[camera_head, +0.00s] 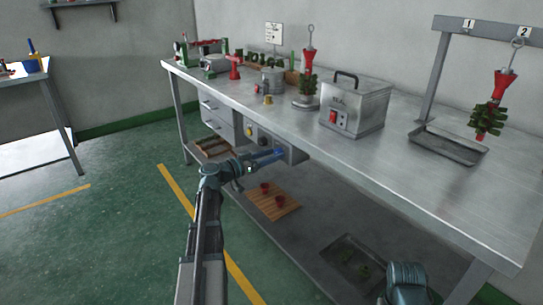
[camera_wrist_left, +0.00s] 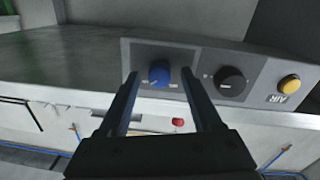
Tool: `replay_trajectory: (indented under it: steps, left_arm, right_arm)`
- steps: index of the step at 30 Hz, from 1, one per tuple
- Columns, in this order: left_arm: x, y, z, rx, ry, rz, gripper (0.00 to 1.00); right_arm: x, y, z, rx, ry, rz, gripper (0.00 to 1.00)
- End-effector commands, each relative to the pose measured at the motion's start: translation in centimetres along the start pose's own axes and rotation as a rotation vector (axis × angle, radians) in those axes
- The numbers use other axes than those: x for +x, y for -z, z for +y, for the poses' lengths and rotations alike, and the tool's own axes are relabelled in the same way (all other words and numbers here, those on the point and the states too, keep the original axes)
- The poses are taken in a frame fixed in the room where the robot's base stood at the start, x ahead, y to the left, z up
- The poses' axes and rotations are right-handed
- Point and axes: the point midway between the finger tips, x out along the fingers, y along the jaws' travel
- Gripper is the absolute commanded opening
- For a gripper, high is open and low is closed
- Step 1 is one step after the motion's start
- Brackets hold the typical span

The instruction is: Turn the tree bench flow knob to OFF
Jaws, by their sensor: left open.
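A grey control panel (camera_head: 263,139) is set under the front edge of the steel bench (camera_head: 395,165). In the left wrist view the panel (camera_wrist_left: 205,53) appears upside down, with a blue knob (camera_wrist_left: 159,73), a black knob (camera_wrist_left: 230,80) and a yellow button (camera_wrist_left: 290,83). The small markings by the knobs are too blurred to read, so I cannot tell their settings. My left gripper (camera_head: 268,159) is open in front of the panel. Its fingers (camera_wrist_left: 160,88) point at the blue knob, one on each side of it; contact cannot be told.
The bench top holds a grey box with a handle (camera_head: 352,104), a wax tree on a stand (camera_head: 307,85) and a metal tray (camera_head: 447,143). Below, a lower shelf carries a wooden board (camera_head: 272,203) with red cups. Drawers (camera_head: 217,118) adjoin the panel. Green floor at left is open.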

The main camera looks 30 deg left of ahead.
Motion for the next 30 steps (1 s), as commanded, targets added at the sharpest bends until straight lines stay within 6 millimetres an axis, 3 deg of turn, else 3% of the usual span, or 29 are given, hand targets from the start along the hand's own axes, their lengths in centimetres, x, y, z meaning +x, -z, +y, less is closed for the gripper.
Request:
replay_trajectory:
  steps: [7, 8, 18, 30]
  left_arm:
    - [0.07, 0.0, 0.01, 0.0, 0.0, 0.0, 0.66]
    - [0.06, 0.0, 0.01, 0.0, 0.0, 0.0, 0.62]
    - [0.05, 0.0, 0.02, 0.0, 0.0, 0.0, 0.01]
    - [0.04, -0.03, 0.01, -0.041, -0.001, 0.002, 0.0]
  right_arm:
    - [0.0, 0.0, 0.0, 0.0, 0.0, 0.0, 0.5]
    - [0.0, 0.0, 0.0, 0.0, 0.0, 0.0, 0.5]
    - [0.0, 0.0, 0.0, 0.0, 0.0, 0.0, 0.5]
    - [0.07, 0.0, -0.01, 0.0, 0.0, 0.0, 0.5]
